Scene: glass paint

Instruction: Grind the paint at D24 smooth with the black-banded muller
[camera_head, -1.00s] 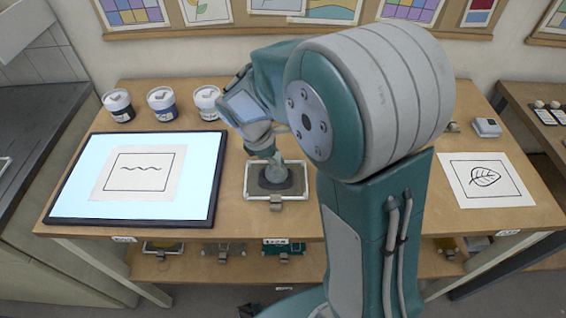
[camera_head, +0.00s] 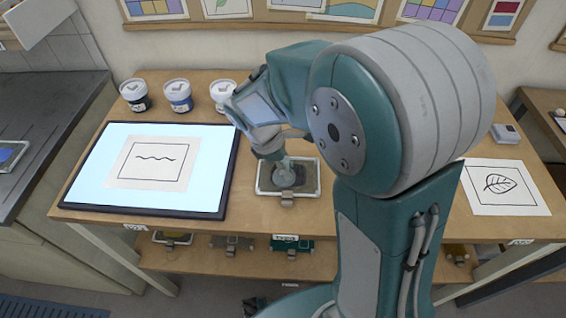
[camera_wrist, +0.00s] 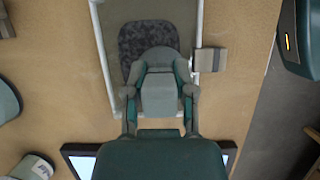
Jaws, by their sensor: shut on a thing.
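A slab with a pale frame and a metal clip (camera_head: 287,198) lies on the workbench, right of the light panel. A dark, speckled paint patch (camera_wrist: 148,40) shows on it in the wrist view. In the wrist view my gripper (camera_wrist: 160,92) hides most of the muller. I cannot make out a black band, and the D24 label is not readable.
The light panel (camera_head: 225,190) with a wavy-line sheet lies close left. Several lidded paint jars (camera_head: 178,96) stand behind it. A leaf drawing (camera_head: 504,187) lies at the right. A lower shelf (camera_head: 210,267) holds more slabs. My arm hides the bench's centre right.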

